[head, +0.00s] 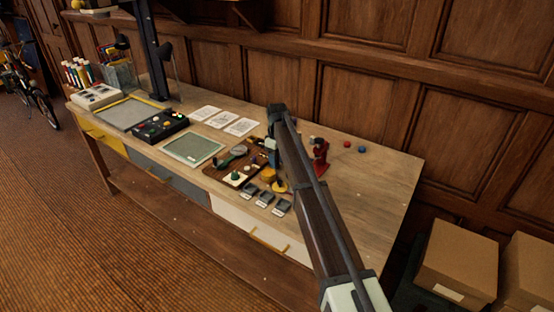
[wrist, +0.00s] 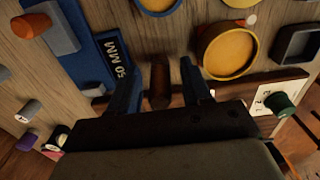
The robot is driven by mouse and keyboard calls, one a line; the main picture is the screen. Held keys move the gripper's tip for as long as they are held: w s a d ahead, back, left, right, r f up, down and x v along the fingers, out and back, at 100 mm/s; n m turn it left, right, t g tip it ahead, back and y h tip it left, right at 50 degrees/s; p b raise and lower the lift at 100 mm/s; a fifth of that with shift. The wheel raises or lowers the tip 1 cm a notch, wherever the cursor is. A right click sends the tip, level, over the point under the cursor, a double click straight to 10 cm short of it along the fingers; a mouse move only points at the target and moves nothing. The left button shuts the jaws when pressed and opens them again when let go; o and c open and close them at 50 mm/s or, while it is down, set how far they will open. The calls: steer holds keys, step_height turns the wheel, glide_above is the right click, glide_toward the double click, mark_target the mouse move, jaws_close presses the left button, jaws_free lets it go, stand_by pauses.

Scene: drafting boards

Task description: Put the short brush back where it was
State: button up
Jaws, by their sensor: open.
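My gripper (wrist: 157,67) is open in the wrist view, its two dark blue fingers apart and pointing down at the boards. A short brown upright piece (wrist: 160,86) shows between the fingers; it may be the short brush, but I cannot tell. Its ends are partly hidden. A blue piece marked "50 MM" (wrist: 112,58) lies just left of the fingers. In the head view my gripper (head: 272,152) is low over the right part of the bench, by the brown board (head: 215,171). No brush can be made out there for certain.
A green knob (wrist: 281,103) stands on a white numbered card. Small grey trays (head: 265,199) line the bench's front edge.

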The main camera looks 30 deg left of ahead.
steer(key=shift+r, duration=0.1)
step_height(320, 180, up, 12)
steer(key=shift+r, duration=0.1)
stand_by(0.5)
